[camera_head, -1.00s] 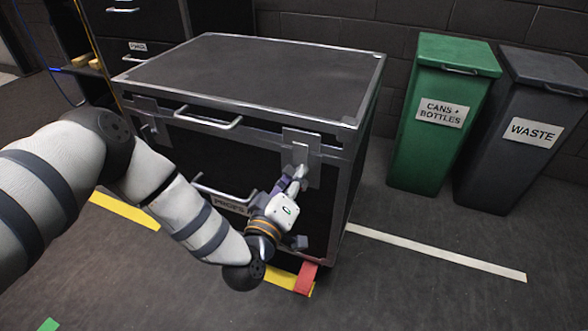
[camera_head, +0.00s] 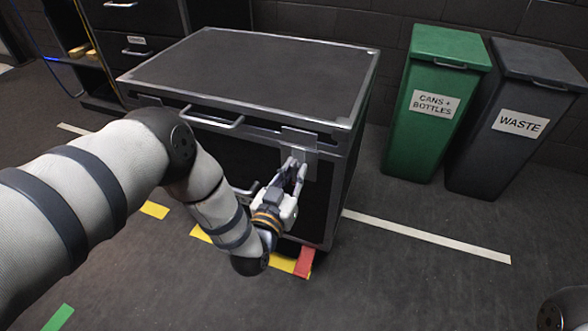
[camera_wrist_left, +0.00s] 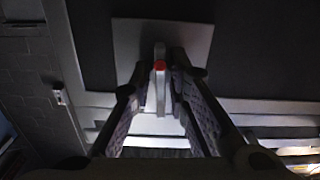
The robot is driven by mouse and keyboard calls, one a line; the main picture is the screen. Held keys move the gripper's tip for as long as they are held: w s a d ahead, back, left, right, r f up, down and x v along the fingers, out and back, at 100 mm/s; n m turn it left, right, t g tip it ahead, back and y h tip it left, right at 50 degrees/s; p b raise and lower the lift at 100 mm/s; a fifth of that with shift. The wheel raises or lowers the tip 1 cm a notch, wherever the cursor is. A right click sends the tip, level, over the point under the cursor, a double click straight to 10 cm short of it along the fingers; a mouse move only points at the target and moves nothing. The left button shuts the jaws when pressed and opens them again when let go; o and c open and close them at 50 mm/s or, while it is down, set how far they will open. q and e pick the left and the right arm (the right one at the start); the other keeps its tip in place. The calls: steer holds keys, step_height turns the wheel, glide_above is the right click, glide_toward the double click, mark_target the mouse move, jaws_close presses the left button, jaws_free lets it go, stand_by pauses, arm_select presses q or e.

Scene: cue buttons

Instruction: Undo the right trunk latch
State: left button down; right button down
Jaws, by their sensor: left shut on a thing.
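The black trunk (camera_head: 245,70) with metal edges stands on the floor, its lid down. The right trunk latch (camera_head: 299,137) is a grey plate with a lever on the front, near the right corner. My left gripper (camera_head: 295,168) is at this latch, its fingers shut on the lever. In the left wrist view, the fingers (camera_wrist_left: 160,88) flank the narrow lever, which has a red spot (camera_wrist_left: 160,65), in front of the pale latch plate (camera_wrist_left: 190,42). The fingers partly hide the lever. My left arm covers much of the trunk's left front. My right gripper is out of view.
A green bin (camera_head: 432,110) and a dark waste bin (camera_head: 515,125) stand right of the trunk. A drawer cabinet (camera_head: 135,45) is behind left. The trunk's front handle (camera_head: 215,120) juts out near my arm. Floor at the front right is mostly clear.

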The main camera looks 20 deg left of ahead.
arm_select(q)
steer(key=shift+m, duration=0.5)
steer(key=c, duration=1.8)
jaws_free()
steer(key=shift+a, duration=0.1)
steer(key=shift+o, duration=0.2)
steer(key=s, duration=1.2)
steer(key=shift+a, duration=0.15)
steer(key=shift+s+f, duration=0.1)
